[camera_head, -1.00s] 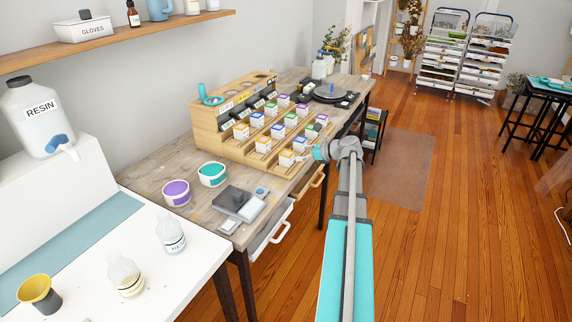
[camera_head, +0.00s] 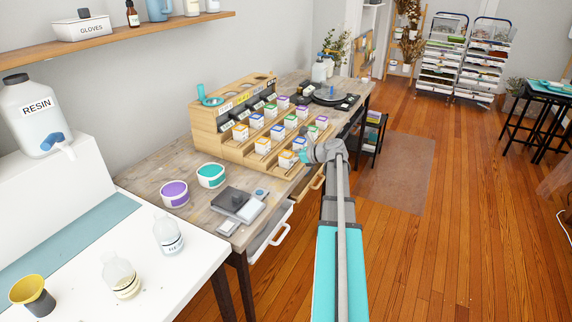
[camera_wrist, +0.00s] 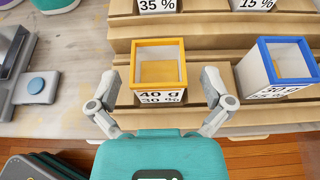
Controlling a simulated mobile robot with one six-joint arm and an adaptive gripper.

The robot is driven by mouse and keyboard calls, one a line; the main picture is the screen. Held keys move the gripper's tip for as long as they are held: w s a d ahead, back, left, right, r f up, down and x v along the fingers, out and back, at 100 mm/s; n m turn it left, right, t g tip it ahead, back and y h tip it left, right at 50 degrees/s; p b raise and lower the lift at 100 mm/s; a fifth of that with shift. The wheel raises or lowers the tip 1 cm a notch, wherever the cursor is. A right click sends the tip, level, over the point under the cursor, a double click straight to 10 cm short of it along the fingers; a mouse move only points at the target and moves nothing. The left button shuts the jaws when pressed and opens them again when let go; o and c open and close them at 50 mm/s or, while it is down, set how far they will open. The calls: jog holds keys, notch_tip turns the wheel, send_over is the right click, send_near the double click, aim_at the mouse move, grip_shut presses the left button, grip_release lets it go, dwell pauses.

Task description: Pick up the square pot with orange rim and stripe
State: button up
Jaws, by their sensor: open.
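The square pot with orange rim and stripe (camera_wrist: 159,65) stands upright on the front step of the wooden rack. In the wrist view it is centred, with a label reading 40 g and 30 %. It also shows in the head view (camera_head: 286,160), at the rack's near end. My gripper (camera_wrist: 159,92) is open, one finger to each side of the pot's front, with gaps between the fingers and its walls. The gripper (camera_head: 303,155) reaches the rack's front edge in the head view.
A blue-rimmed pot (camera_wrist: 287,62) stands close to the right on the same step. Steps of the wooden rack (camera_wrist: 205,45) rise behind, bearing several other pots. The tabletop (camera_wrist: 82,60) between is clear.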

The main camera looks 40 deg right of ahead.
aim_at(282, 157)
jog(key=shift+b+x, duration=0.5)
jog(key=shift+x, duration=1.25)
jog(key=shift+s+a+f, duration=0.1)
jog(key=c, duration=1)
